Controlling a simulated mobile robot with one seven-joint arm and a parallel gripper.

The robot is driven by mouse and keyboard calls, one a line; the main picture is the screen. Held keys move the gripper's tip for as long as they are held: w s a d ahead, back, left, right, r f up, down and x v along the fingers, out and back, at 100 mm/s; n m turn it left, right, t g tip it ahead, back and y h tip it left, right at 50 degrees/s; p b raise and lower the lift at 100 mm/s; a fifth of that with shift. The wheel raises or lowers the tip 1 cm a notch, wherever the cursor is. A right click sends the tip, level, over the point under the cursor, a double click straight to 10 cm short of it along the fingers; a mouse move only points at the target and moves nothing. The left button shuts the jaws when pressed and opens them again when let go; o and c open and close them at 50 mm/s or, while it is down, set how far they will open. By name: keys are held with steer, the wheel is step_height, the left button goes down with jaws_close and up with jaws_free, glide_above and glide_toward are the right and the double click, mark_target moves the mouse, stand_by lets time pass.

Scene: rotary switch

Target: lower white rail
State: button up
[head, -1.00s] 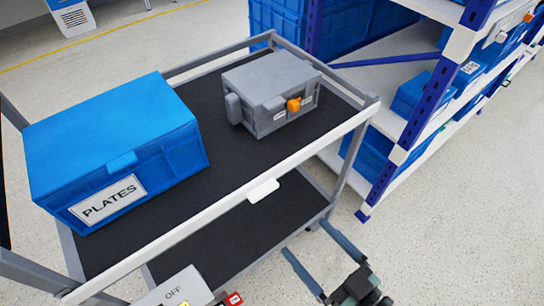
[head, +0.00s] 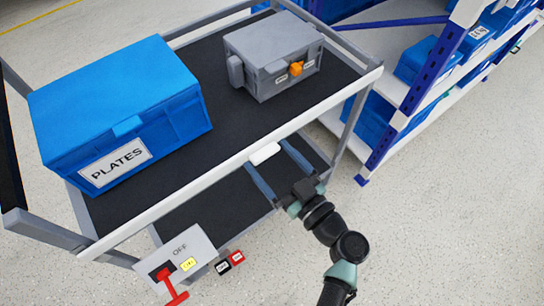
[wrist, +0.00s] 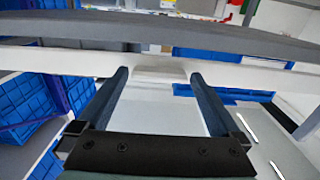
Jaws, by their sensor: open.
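The white rail (head: 200,187) runs along the near long edge of the cart's upper shelf and appears raised. A small white tab (head: 264,153) sticks out from its middle. My gripper (head: 267,156) is open, with one finger on each side of the tab and the tips close to the rail. In the wrist view, my gripper (wrist: 159,76) shows its two dark blue fingers spread with the pale tab (wrist: 160,74) between them. I cannot tell whether either finger touches it.
On the shelf stand a blue box (head: 115,105) labelled PLATES and a grey case (head: 272,55) with an orange latch. A grey switch panel (head: 180,255) with a red lever sits at the near left corner. Shelving with blue bins (head: 380,125) stands right; floor is clear at lower right.

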steer(key=shift+c, duration=0.2)
jaws_close()
step_height(320, 180, down, 6)
steer(key=b, duration=0.8)
steer(key=shift+b, duration=0.4)
steer(key=shift+o, duration=0.2)
jaws_free()
steer(key=shift+r, duration=0.1)
